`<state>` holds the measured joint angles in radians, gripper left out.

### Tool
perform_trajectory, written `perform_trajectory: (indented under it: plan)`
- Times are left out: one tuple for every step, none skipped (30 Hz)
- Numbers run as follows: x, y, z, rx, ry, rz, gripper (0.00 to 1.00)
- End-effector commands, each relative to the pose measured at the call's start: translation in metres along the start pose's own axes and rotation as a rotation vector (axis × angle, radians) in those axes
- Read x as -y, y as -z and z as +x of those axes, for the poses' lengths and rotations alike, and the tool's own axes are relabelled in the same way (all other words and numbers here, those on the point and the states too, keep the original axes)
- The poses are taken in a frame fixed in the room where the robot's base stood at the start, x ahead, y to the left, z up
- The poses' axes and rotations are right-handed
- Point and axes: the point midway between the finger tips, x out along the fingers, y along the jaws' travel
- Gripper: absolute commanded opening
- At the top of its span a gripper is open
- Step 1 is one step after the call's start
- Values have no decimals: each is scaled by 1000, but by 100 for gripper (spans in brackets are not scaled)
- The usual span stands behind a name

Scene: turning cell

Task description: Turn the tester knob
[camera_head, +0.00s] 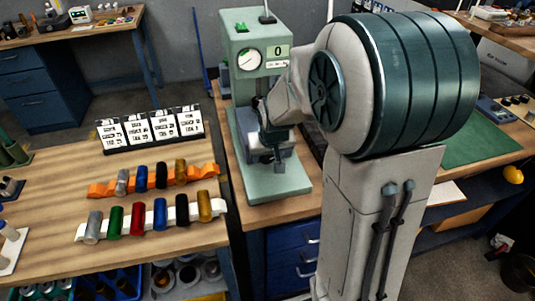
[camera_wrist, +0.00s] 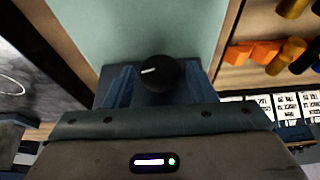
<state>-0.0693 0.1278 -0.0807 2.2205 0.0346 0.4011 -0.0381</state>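The pale green tester (camera_head: 241,30) stands on the bench in the head view, with a round dial gauge (camera_head: 249,60) and a display (camera_head: 277,54) reading 0. The black tester knob (camera_wrist: 160,73) shows in the wrist view, with a white mark pointing left. My gripper (camera_wrist: 158,86) is open, with one blue finger on each side of the knob. A small gap shows between each finger and the knob, so neither appears to touch it. In the head view my gripper (camera_head: 274,150) is in front of the tester, and my arm hides the knob.
A wooden table (camera_head: 50,215) at left holds an orange rack (camera_head: 103,189) and a white rack (camera_head: 82,232) with coloured cylinders. White label cards (camera_head: 150,128) stand behind them. A green mat (camera_head: 470,145) lies right of my arm. The tester's base (camera_head: 278,185) is clear in front.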

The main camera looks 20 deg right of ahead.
Motion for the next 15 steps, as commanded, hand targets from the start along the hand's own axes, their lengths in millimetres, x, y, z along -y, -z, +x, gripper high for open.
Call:
perform_trajectory:
  plan:
    - [0, 0, 0, 0, 0, 0, 35]
    - [0, 0, 0, 0, 0, 0, 27]
    - [0, 0, 0, 0, 0, 0, 17]
    - [0, 0, 0, 0, 0, 0, 17]
    - [0, 0, 0, 0, 0, 0, 17]
    - [0, 0, 0, 0, 0, 0, 17]
    - [0, 0, 0, 0, 1, 1, 17]
    - [0, 0, 0, 0, 3, 3, 17]
    - [-1, 0, 1, 0, 7, 7, 17]
    - [-1, -1, 2, 0, 12, 10, 17]
    - [-1, -1, 2, 1, 18, 13, 17]
    - [-2, -1, 3, 0, 28, 18, 17]
    - [-3, -1, 3, -2, 37, 24, 17]
    - [-3, -1, 4, -2, 48, 28, 17]
    - [-3, -1, 4, -2, 62, 34, 17]
